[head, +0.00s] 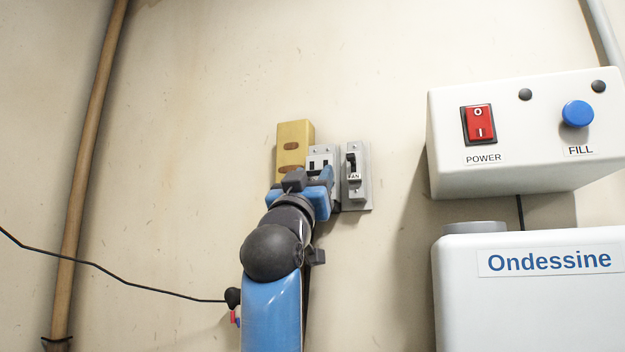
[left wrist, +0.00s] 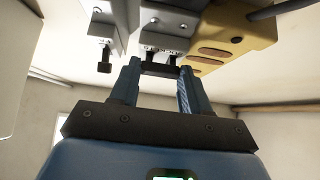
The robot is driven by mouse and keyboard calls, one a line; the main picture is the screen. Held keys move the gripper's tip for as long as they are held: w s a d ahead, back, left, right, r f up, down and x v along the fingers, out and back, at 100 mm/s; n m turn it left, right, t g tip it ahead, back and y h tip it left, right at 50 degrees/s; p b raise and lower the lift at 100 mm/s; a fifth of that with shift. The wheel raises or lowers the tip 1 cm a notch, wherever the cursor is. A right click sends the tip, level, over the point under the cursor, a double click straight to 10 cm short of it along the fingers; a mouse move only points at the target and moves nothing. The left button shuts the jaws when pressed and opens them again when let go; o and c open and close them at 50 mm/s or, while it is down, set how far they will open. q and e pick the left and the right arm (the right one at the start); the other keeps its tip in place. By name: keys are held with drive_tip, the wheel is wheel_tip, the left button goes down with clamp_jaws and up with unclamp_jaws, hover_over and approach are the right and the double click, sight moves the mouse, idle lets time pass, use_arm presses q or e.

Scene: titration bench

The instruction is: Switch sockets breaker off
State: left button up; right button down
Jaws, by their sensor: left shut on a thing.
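The middle breaker (head: 320,153) is a light grey box on the wall, between a yellow box and the fan breaker. Its label is hidden behind my gripper in the head view. In the left wrist view its grey body (left wrist: 166,22) shows, with a black lever (left wrist: 161,69) sticking out between my fingers. My left gripper (left wrist: 160,74) is shut on this lever. In the head view my blue left gripper (head: 318,178) covers the breaker's lower part. I cannot read the lever's position. My right gripper is not in view.
The fan breaker (head: 358,188), labelled FAN, stands close on the right with its own black lever. The yellow box (head: 291,133) adjoins on the left. Farther right are a white control box (head: 520,160) with a red POWER switch and an Ondessine unit (head: 520,310). A pipe (head: 86,150) runs up the left wall.

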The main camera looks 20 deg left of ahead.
use_arm(q)
drive_tip(key=shift+f, duration=0.15)
drive_tip(key=o, duration=1.1)
drive_tip(key=shift+s, duration=0.1)
drive_tip(key=shift+c, duration=0.2)
drive_tip(key=shift+s+f+b, duration=0.2)
drive_tip(key=shift+b, duration=0.1)
drive_tip(key=b+v, duration=0.5)
drive_tip(key=v, duration=0.5)
drive_tip(key=shift+s+r, duration=0.1)
drive_tip(key=shift+s, duration=0.05)
